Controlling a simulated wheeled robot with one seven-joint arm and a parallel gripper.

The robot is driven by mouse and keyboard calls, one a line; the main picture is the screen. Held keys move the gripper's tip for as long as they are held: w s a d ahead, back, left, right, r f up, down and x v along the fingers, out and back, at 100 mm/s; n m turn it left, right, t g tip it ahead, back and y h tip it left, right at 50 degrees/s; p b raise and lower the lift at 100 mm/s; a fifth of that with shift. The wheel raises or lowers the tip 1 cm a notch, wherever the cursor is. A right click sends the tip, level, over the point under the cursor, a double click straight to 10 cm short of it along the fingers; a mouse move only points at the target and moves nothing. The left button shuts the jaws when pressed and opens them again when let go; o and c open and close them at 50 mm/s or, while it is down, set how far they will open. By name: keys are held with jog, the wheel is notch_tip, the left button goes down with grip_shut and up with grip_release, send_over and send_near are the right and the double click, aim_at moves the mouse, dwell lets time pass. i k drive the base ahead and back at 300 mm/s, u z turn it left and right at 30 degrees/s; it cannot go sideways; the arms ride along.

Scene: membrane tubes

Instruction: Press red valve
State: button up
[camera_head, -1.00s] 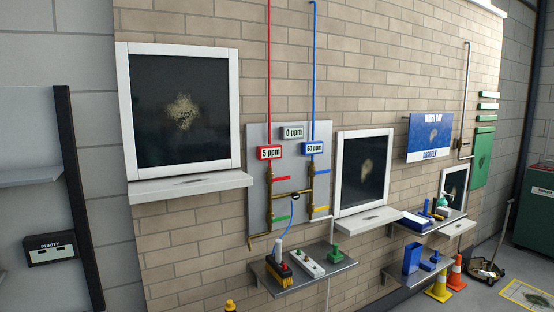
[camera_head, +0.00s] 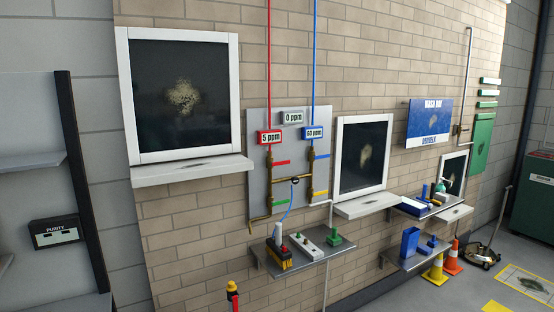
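A grey panel (camera_head: 258,190) on the brick wall carries a red pipe (camera_head: 269,60) and a blue pipe (camera_head: 313,60) with brass fittings. A small red valve handle (camera_head: 282,162) sticks out to the right on the red pipe's branch, below the red "5 ppm" sign (camera_head: 270,138). A blue handle (camera_head: 321,156) is on the other branch. A green handle (camera_head: 279,200) and a yellow handle (camera_head: 320,192) sit lower down. My gripper is not in view.
A metal shelf (camera_head: 300,266) below the panel holds a yellow-and-black block, a white strip and a green piece. White-framed dark windows (camera_head: 180,95) flank the panel. A yellow-and-red object (camera_head: 232,292) stands at the bottom edge.

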aim_at(286, 162)
jog(key=k, duration=0.6)
jog(key=z, duration=0.3)
jog(key=i, duration=2)
jog(key=u, duration=1.2)
jog(key=i, duration=0.6)
jog(key=u, duration=0.6)
